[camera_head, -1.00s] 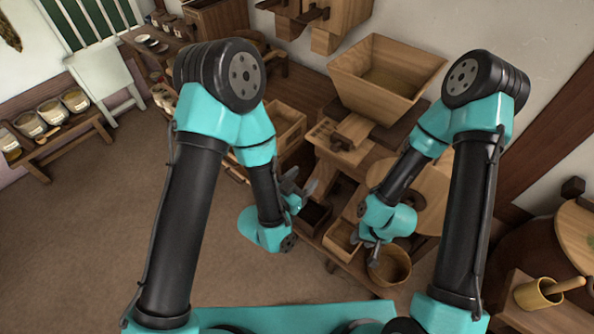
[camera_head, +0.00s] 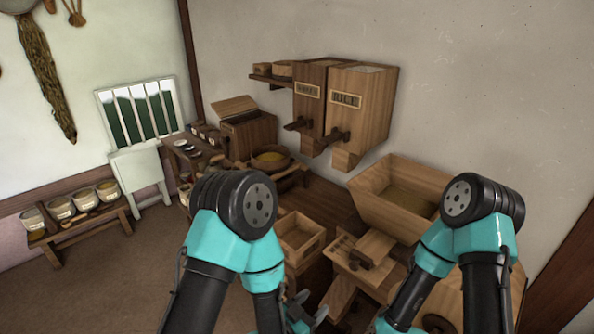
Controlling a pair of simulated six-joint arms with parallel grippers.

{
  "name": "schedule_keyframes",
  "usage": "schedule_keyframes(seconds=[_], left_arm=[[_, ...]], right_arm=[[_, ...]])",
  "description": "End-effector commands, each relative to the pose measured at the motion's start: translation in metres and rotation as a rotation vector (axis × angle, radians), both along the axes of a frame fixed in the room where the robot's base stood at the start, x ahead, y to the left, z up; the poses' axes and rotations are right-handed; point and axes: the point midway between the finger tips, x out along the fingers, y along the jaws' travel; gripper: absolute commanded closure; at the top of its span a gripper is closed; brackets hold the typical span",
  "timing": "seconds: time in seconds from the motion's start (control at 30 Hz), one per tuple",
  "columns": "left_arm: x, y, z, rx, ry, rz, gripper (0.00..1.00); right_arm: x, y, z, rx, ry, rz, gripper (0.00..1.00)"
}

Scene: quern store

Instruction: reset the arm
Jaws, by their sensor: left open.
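My left arm (camera_head: 225,240) comes up from the bottom with its elbow raised, then bends down to the right. My left gripper (camera_head: 308,311) shows at the bottom edge, partly cut off, with its grey fingers apart. I see nothing held in it. My right arm (camera_head: 445,240) is bent in the same way at the right. Its forearm runs down to the bottom edge, and its gripper is out of the frame.
A wooden hopper (camera_head: 405,195) stands behind my right arm. An open wooden box (camera_head: 298,240) is between the arms. Wall dispensers, one labelled RICE (camera_head: 358,105), hang above. A low bench (camera_head: 85,220) with several jars is at left. Floor at lower left is clear.

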Motion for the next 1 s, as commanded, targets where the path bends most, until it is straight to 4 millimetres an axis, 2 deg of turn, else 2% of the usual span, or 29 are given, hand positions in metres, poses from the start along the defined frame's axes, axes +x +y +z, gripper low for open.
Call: schedule_keyframes(seconds=[0.17,0.3,0.47,0.67,0.8,0.9,1.0], left_arm=[[0.013,0.035,-0.032,0.075,0.158,0.058,0.42],[0.019,0.079,-0.069,0.147,0.363,0.131,0.42],[0.012,0.133,-0.11,0.208,0.622,0.22,0.42],[-0.017,0.198,-0.151,0.244,0.959,0.337,0.42],[-0.049,0.239,-0.171,0.243,1.204,0.414,0.42],[-0.071,0.26,-0.179,0.233,1.353,0.457,0.42],[-0.087,0.273,-0.183,0.223,1.456,0.485,0.42]], right_arm=[[0.0,0.0,0.0,0.0,0.0,0.0,0.57],[0.0,0.0,0.0,0.0,0.0,0.0,0.57],[0.0,0.0,0.0,0.0,0.0,0.0,0.57],[0.0,0.0,0.0,0.0,0.0,0.0,0.57],[0.0,0.0,0.0,0.0,0.0,0.0,0.57],[0.0,0.0,0.0,0.0,0.0,0.0,0.57],[0.0,0.0,0.0,0.0,0.0,0.0,0.57]])
